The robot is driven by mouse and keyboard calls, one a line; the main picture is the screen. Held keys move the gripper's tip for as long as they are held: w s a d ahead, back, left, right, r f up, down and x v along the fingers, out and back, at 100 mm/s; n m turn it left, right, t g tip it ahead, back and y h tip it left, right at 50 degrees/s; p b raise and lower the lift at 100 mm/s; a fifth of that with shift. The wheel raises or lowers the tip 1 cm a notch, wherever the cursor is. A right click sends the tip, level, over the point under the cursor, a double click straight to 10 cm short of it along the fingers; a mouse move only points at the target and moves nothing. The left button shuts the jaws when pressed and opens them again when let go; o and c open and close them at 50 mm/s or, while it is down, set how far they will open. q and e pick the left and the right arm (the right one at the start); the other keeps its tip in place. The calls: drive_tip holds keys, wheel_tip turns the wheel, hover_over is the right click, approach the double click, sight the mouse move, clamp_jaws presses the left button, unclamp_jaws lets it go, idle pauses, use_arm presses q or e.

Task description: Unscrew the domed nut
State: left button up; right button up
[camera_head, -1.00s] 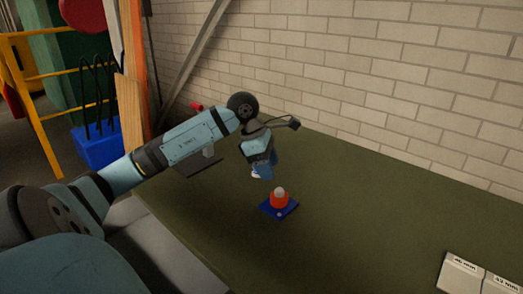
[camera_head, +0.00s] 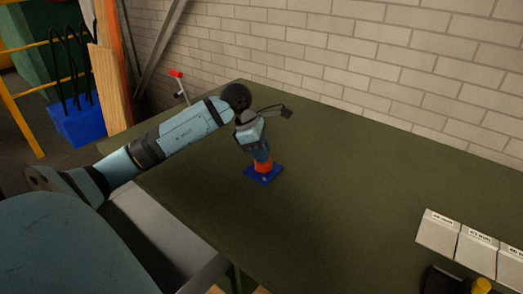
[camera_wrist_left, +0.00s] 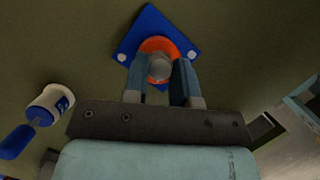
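The domed nut (camera_wrist_left: 160,69) shows in the left wrist view as a small grey dome. It sits in the middle of a round orange-red holder (camera_head: 263,167) on a blue square plate (camera_head: 264,178) on the table. In the head view my gripper hides the nut. My left gripper (camera_head: 261,155) points down right over the holder. In the left wrist view its two blue-grey fingers (camera_wrist_left: 160,80) stand apart on either side of the nut. Whether they touch it is hard to tell. My right gripper is not in view.
White labelled boxes (camera_head: 438,231) stand at the right front. A red-topped clamp (camera_head: 179,84) is at the far left edge. A white cylinder (camera_wrist_left: 50,103) shows in the left wrist view. A brick wall (camera_head: 400,70) is behind.

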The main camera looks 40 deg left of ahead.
use_arm(q)
drive_tip(key=shift+c, duration=0.5)
drive_tip(key=o, duration=0.7)
drive_tip(key=shift+w+d, duration=0.2)
clamp_jaws()
drive_tip(key=n+t+y, duration=0.1)
drive_tip(key=n, duration=0.3)
drive_tip(key=shift+n+b, duration=0.35)
drive_tip(key=shift+n, duration=0.05)
